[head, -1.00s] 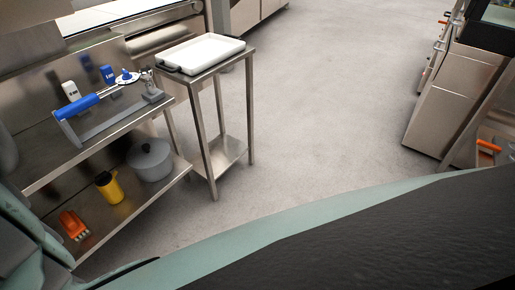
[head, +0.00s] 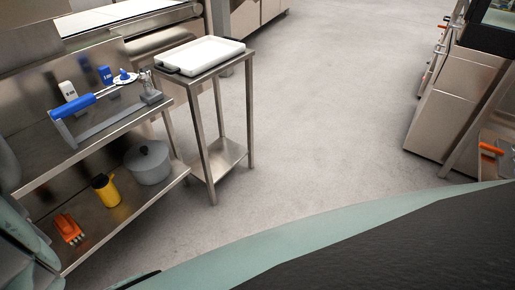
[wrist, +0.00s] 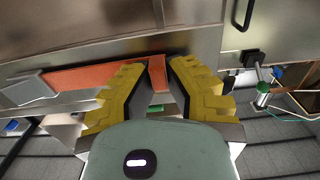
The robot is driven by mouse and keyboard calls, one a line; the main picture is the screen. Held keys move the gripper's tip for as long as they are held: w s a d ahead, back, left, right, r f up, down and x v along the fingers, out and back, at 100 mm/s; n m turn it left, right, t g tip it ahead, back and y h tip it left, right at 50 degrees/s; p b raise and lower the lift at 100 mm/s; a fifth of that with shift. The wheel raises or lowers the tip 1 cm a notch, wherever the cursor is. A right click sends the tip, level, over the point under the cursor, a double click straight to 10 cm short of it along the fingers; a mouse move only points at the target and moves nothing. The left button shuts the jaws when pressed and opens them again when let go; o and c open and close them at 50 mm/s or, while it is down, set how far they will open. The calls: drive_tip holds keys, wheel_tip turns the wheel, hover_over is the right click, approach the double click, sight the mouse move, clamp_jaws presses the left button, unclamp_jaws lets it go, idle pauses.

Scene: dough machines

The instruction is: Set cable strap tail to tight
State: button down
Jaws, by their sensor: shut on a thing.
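An orange strap (wrist: 85,77) runs along a metal edge in the wrist view, from a grey block (wrist: 28,89) at the left toward my gripper. Its short orange tail (wrist: 158,75) stands between the yellow fingertips of my gripper (wrist: 160,68). My gripper is shut on this tail. The fingers partly hide where the tail meets the strap. My gripper does not show in the head view.
A green-and-black fitting (wrist: 262,88) with a thin cable is right of the gripper. In the head view, a steel bench (head: 100,130) carries tools, beside a small table with a white tray (head: 207,52). The grey floor (head: 320,100) between the furniture is clear.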

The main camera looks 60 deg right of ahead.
drive_tip(key=shift+s+f, duration=0.1)
drive_tip(key=shift+f, duration=0.25)
drive_tip(key=c, duration=1.4)
unclamp_jaws()
drive_tip(key=shift+a, duration=0.1)
drive_tip(key=o, duration=0.4)
drive_tip(key=shift+a+r, duration=0.15)
drive_tip(key=shift+r, duration=0.1)
drive_tip(key=shift+s+a, duration=0.15)
drive_tip(key=shift+s, duration=5.8)
